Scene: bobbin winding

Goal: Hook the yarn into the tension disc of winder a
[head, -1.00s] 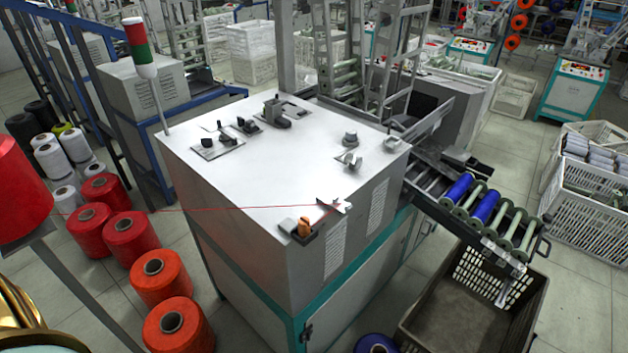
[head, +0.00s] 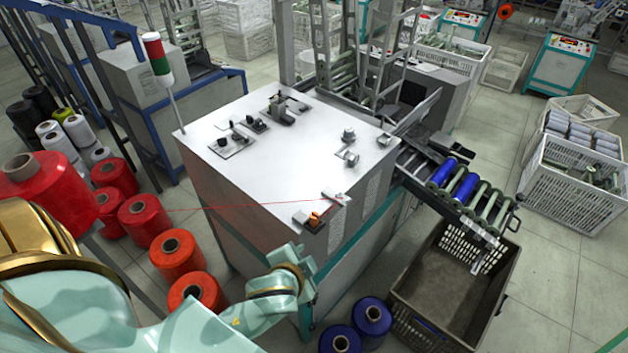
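The winder (head: 262,150), a grey cabinet with a white top, stands mid-view in the head view. A thin red yarn (head: 240,204) runs from the red cones at left across its front corner to a small pale block (head: 334,197). An orange-tipped fitting (head: 314,218) sits in front of that block. Knob-like grey parts (head: 348,155) stand at the top's right side; I cannot tell which part is the tension disc. My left gripper (head: 304,268) is low in front of the cabinet, apart from the yarn; its finger opening is unclear. My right gripper is not in view.
Red yarn cones (head: 175,250) stand at left near my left arm. Blue cones (head: 372,320) and an open dark crate (head: 455,285) are at the front right. A roller rack (head: 465,190) with blue bobbins juts out at right. A signal lamp (head: 158,60) stands at the back-left corner.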

